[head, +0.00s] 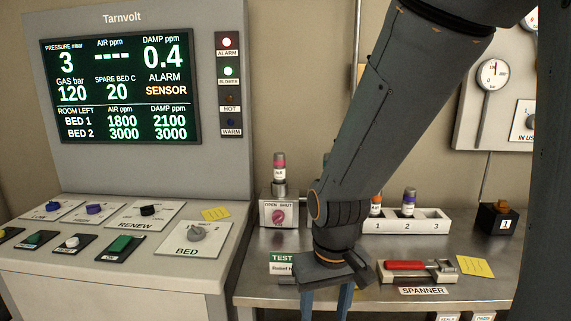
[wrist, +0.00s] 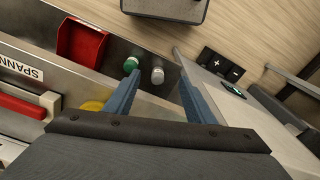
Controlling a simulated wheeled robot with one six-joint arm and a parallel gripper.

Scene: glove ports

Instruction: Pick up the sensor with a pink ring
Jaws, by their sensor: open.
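The sensor with a pink ring (head: 279,168) stands upright in a grey holder on top of the "OPEN SHUT" box (head: 279,212), left of my arm in the head view. It has a pink band and a white label. My gripper (head: 325,308) points down at the bench front, to the right of and nearer than that sensor. Its two blue fingers are apart. In the wrist view, a green-topped piece and a grey-white piece (wrist: 157,75) appear beyond and around the fingertips, with nothing visibly gripped. I cannot make out the pink ring in the wrist view.
A white rack (head: 436,226) numbered 1 to 3 holds an orange-ringed sensor (head: 376,205) and a blue-ringed sensor (head: 409,201). A red-handled spanner clamp (head: 405,269) lies right of my gripper. A black block (head: 497,219) stands far right. The console (head: 110,275) is left. A red tray (wrist: 82,50) shows.

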